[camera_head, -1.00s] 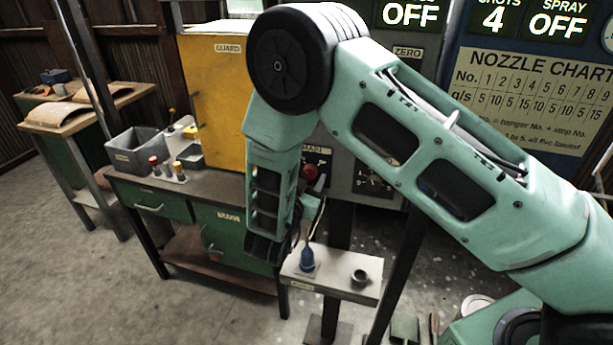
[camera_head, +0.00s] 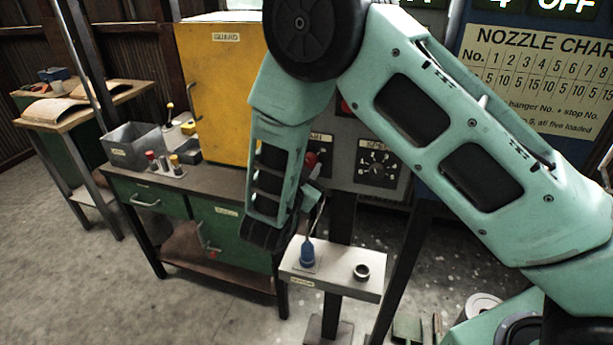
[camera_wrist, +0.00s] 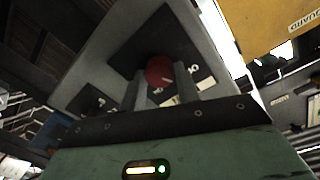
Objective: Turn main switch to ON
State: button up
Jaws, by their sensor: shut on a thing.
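The main switch has a red knob (camera_wrist: 160,70) on a dark plate (camera_wrist: 135,45) of a grey panel, in the wrist view. My gripper (camera_wrist: 161,86) is shut on this red knob, one finger on each side. In the head view the red knob (camera_head: 311,159) shows just beyond my gripper (camera_head: 314,190), below a partly covered label. My arm hides part of the panel there. White lettering beside the knob is too small and blurred to read, so I cannot tell whether it stands at ON or OFF.
A numbered dial (camera_head: 376,165) sits right of the switch. A yellow guard cabinet (camera_head: 212,85) stands left on a green bench (camera_head: 145,200). A small shelf (camera_head: 350,284) below my gripper holds a blue-based bottle (camera_head: 307,253) and a metal ring (camera_head: 361,271).

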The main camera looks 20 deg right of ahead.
jog(key=m+b, duration=0.2)
jog(key=b, duration=0.1)
jog(key=f+m+b, duration=0.1)
jog(key=m+b, duration=0.1)
jog(key=b, duration=0.2)
jog(key=shift+m, duration=0.3)
jog(key=m+b, duration=0.7)
jog(key=b, duration=0.7)
jog(key=shift+s+d+y, duration=0.1)
jog(key=shift+y, duration=0.3)
jog(key=m+b, duration=0.1)
jog(key=b, duration=0.1)
jog(key=m+b, duration=0.1)
jog(key=b, duration=0.1)
jog(key=shift+r+m, duration=0.3)
jog(key=shift+r, duration=0.05)
jog(key=o, duration=1)
jog(key=shift+r, duration=0.1)
jog(key=shift+c, duration=0.2)
jog(key=v, duration=1.7)
jog(key=shift+s+b, duration=0.3)
jog(key=shift+b, duration=0.15)
